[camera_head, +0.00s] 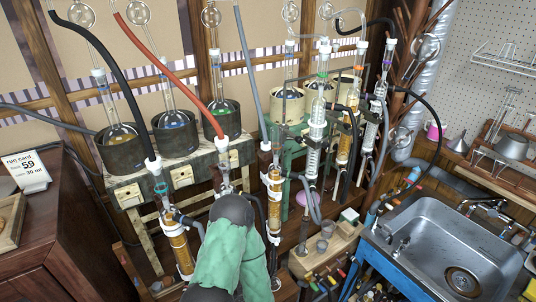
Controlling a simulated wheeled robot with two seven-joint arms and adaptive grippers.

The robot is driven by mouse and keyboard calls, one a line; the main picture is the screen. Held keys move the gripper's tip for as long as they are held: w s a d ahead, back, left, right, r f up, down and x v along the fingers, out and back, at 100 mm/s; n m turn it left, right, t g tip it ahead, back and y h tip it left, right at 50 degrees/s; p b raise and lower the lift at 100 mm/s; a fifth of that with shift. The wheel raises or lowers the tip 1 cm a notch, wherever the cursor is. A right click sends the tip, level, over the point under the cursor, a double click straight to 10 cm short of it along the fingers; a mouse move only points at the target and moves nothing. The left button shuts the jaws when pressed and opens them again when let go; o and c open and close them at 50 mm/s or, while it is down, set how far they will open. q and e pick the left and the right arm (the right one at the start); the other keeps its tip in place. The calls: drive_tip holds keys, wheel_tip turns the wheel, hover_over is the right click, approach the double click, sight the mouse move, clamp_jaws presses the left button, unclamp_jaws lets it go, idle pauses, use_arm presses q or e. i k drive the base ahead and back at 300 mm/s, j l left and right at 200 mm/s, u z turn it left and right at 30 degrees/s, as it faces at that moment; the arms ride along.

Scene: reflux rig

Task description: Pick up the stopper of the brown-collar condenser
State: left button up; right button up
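Several upright glass condensers stand in the rig. One condenser (274,193) right of centre has an orange-brown band near its top and a white piece (265,146) above it, where a grey hose (248,75) ends. Another amber-filled condenser (346,145) stands further back with a white top (362,46). At this size I cannot tell which collar is the brown one, or make out a separate stopper. My arm, in a green sleeve with a dark rounded joint, rises from the bottom centre and covers the lower rig. Neither gripper's fingers show.
Round-bottom flasks sit in dark heaters (178,137) on a worn bench at the left and pale heaters (287,105) behind. Black and red hoses (165,65) hang across the rig. A metal sink (440,250) is at right, a dark cabinet (70,235) at left.

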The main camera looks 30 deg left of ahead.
sight(266, 147)
drive_tip(key=i+l+u, duration=0.1)
drive_tip(key=u, duration=0.4)
drive_tip(key=i+l+u, duration=0.1)
drive_tip(key=u, duration=0.4)
